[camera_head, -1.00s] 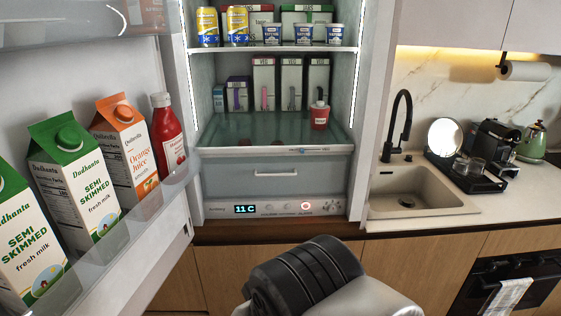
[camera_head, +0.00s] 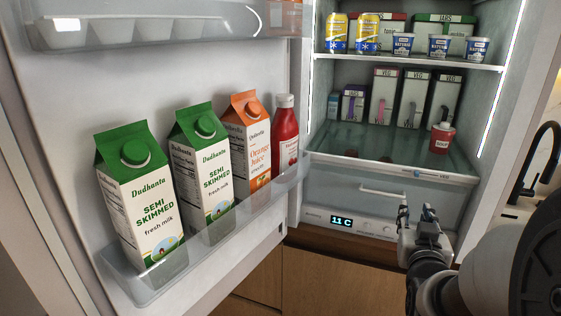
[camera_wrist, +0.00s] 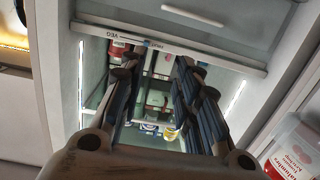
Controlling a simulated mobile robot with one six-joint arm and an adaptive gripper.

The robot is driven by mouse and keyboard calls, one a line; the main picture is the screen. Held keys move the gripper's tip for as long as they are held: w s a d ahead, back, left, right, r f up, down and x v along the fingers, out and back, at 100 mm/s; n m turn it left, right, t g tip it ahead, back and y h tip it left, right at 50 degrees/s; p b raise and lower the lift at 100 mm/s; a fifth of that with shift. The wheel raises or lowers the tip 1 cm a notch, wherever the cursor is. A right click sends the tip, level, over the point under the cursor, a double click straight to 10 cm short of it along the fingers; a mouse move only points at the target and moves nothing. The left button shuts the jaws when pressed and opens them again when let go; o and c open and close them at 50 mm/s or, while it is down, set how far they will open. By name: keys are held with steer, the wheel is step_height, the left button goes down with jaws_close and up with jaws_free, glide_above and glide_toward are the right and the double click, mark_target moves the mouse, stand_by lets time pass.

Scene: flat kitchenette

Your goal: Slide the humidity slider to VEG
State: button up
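The humidity slider (camera_head: 417,173) is a small blue tab on the pale front strip (camera_head: 350,161) below the glass shelf. In the head view the VEG label (camera_head: 444,177) is to its right. In the upside-down wrist view the slider (camera_wrist: 147,43) shows just beyond the fingers, with the VEG label (camera_wrist: 112,37) to its left. My gripper (camera_head: 416,213) is open and empty, below the strip in the head view and in front of the drawer. Its two fingers (camera_wrist: 156,70) are apart in the wrist view. No contact with the slider is visible.
The open fridge door (camera_head: 75,75) on the left carries milk cartons (camera_head: 140,190), a juice carton (camera_head: 248,145) and a red bottle (camera_head: 285,135). A drawer handle (camera_head: 383,191) sits below the strip.

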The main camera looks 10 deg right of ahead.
steer(key=d, duration=0.2)
steer(key=p, duration=0.1)
glide_toward(417, 175)
steer(key=shift+m+t+h, duration=0.3)
steer(key=shift+t+h, duration=0.1)
steer(key=x, duration=0.5)
steer(key=f+x, duration=0.1)
steer(key=x, duration=0.2)
steer(key=shift+w, duration=0.15)
jaws_close()
